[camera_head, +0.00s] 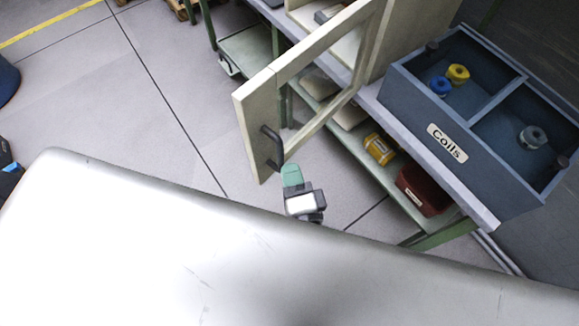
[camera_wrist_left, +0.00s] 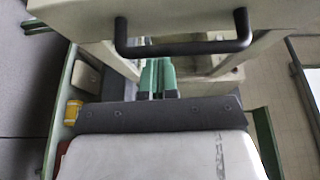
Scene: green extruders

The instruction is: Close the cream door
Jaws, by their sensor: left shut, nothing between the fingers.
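The cream door (camera_head: 305,75) is a framed door with an open middle. It stands swung open from a cream cabinet (camera_head: 418,32) at the top of the head view. Its dark bar handle (camera_head: 272,147) is on the near end, and the handle also shows across the top of the left wrist view (camera_wrist_left: 185,47). My left gripper (camera_head: 291,172), with green fingers, is shut and empty just beside the door's lower near corner, close to the handle. In the wrist view its fingertips (camera_wrist_left: 157,66) lie close to the handle; I cannot tell if they touch it. My right gripper is not in view.
A blue-grey bin labelled Coils (camera_head: 447,142) stands on the workbench right of the cabinet, holding coils. A yellow container (camera_head: 379,149) and a dark red bin (camera_head: 422,191) sit on the lower shelf. Open grey floor (camera_head: 150,110) lies left of the door.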

